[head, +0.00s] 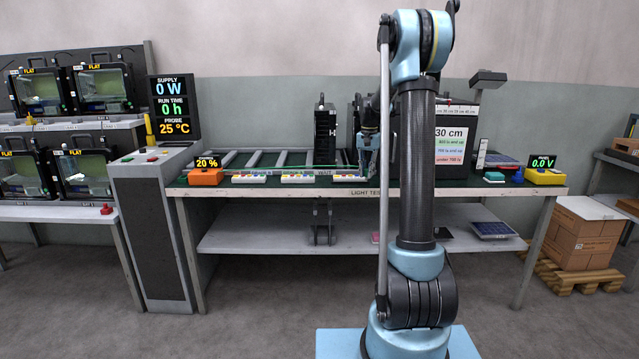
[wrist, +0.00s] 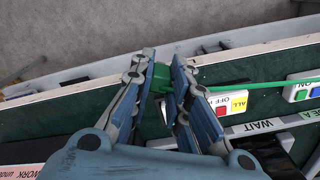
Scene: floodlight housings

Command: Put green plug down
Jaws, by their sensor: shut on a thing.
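The green plug (wrist: 164,80) shows between the two blue-padded fingers in the wrist view. My gripper (wrist: 162,64) is shut on it, near the edge of the dark green bench top (wrist: 95,105). A green cable (wrist: 265,84) runs from the plug to the right across the bench. In the head view my gripper (head: 366,172) is low over the bench's front edge, partly behind my arm. The green cable (head: 300,167) stretches left from it there. The fingers hide much of the plug. I cannot tell whether the plug touches the bench.
A white switch block (wrist: 228,103) with red and yellow buttons lies close to the right finger. Another block (wrist: 303,88) is farther right. In the head view an orange 20 % box (head: 206,176) stands left and a yellow meter (head: 545,176) right. A dark upright unit (head: 325,135) stands behind.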

